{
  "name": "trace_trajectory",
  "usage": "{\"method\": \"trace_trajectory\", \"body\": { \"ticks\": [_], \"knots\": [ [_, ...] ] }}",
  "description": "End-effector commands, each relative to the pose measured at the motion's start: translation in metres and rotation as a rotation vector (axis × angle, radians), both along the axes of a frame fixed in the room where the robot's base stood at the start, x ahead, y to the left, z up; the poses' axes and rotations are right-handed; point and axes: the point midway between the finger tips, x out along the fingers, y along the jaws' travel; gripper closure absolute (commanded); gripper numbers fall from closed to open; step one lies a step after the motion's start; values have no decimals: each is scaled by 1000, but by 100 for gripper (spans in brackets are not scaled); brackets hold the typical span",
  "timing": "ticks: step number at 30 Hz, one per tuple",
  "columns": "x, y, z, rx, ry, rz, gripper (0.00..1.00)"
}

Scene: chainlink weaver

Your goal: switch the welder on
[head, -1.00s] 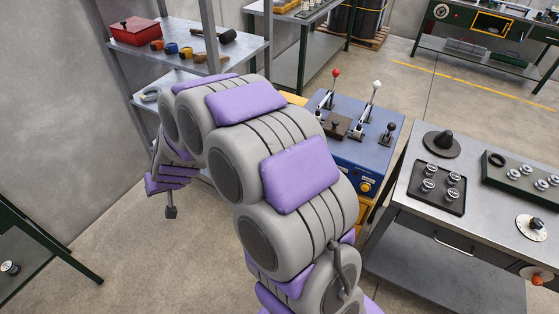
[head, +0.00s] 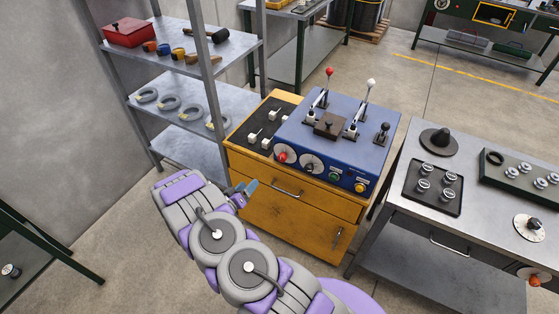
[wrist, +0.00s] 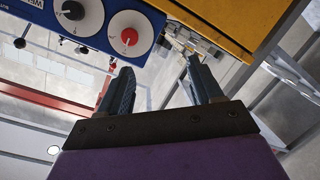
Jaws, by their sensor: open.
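My gripper (head: 250,187) is in front of the cabinet, below and left of the dials, apart from the welder. In the wrist view my gripper (wrist: 160,70) is open and empty. The red knob (wrist: 129,37) and black knob (wrist: 73,10) show at upper left there; the buttons are not seen.
The cabinet (head: 290,215) has a drawer handle facing me. A black plate with white pieces (head: 268,127) lies left of the welder. A metal shelf (head: 190,130) with rings stands at left. A steel table (head: 400,190) with a black tray stands at right.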

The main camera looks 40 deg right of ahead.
Motion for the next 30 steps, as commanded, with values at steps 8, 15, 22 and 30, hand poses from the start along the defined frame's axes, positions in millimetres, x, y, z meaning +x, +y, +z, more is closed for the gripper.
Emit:
{"method": "trace_trajectory", "body": {
  "ticks": [8, 15, 22, 30],
  "knots": [
    [-33, -9, 5, -219, 45, -63, 35],
    [-29, -37, 4, -222, 44, -72, 35],
    [-16, -84, 1, -210, 45, -73, 35],
    [2, -123, 4, -221, 45, -70, 35]
  ]
}}
